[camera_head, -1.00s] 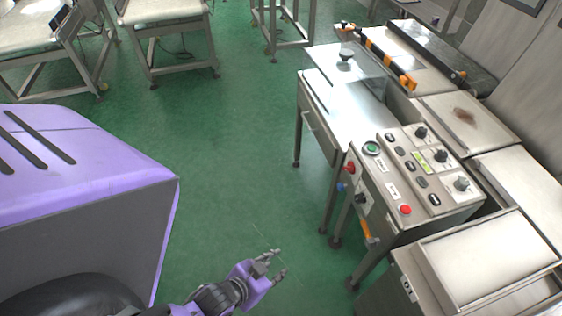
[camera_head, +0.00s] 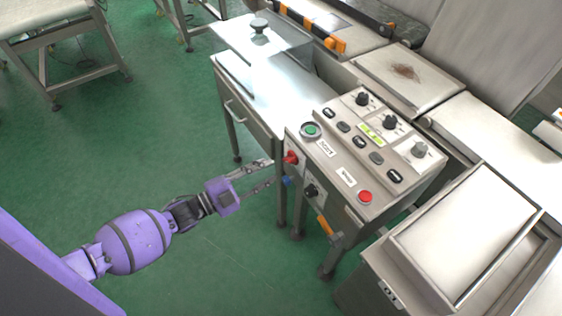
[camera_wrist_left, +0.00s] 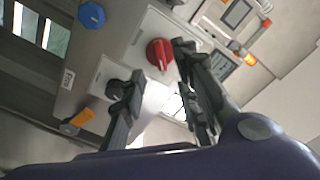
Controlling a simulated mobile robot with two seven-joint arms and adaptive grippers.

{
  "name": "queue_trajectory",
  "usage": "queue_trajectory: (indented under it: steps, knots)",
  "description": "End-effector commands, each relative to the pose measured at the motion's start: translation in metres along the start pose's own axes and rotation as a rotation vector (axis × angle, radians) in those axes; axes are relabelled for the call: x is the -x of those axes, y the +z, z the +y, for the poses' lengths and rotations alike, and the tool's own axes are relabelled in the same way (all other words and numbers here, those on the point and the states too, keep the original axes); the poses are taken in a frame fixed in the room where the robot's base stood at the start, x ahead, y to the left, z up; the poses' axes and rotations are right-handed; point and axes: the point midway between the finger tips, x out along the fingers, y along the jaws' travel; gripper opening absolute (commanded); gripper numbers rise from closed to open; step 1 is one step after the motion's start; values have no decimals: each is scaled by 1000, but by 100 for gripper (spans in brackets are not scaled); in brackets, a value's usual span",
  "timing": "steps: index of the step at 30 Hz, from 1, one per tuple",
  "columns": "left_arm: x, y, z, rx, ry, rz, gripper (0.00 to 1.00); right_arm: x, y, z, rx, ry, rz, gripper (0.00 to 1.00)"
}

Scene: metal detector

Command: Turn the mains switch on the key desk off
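The key desk (camera_head: 352,158) has a sloped panel with a green button (camera_head: 311,130), a red button (camera_head: 365,196), black keys and several knobs. Its front side carries a red rotary knob (camera_head: 291,158), a blue knob (camera_head: 286,181) and a black knob (camera_head: 311,191). No label shows which one is the mains switch. My left gripper (camera_head: 266,174) is open at this front side, close to the red knob. In the left wrist view the red knob (camera_wrist_left: 159,54) appears between the spread fingers (camera_wrist_left: 157,64); I cannot tell whether they touch it. My right gripper is out of view.
A steel table (camera_head: 262,82) with a drawer stands beside the desk at the back left. A steel box (camera_head: 462,238) is at the front right. Green floor (camera_head: 150,150) at the left is clear.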

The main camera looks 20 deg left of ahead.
Motion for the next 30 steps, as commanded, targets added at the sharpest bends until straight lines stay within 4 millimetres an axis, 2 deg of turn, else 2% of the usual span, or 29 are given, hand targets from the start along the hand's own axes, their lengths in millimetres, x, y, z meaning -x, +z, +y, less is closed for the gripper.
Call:
queue_trajectory:
  steps: [3, 9, 14, 21, 28, 30]
  knots:
    - [-23, -1, -2, -1, -3, 3, 30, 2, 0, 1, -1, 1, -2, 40]
    - [-49, 0, -2, -1, -2, 0, 30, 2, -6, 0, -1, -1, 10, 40]
    - [-57, 0, 0, 0, 0, -1, 30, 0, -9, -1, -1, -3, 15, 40]
    - [-58, 0, 0, 1, 0, -1, 30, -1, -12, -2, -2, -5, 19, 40]
    - [-58, 0, 0, 1, 0, -1, 0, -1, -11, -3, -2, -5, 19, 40]
    - [-58, 0, 0, 1, 0, -1, 0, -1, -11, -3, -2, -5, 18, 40]
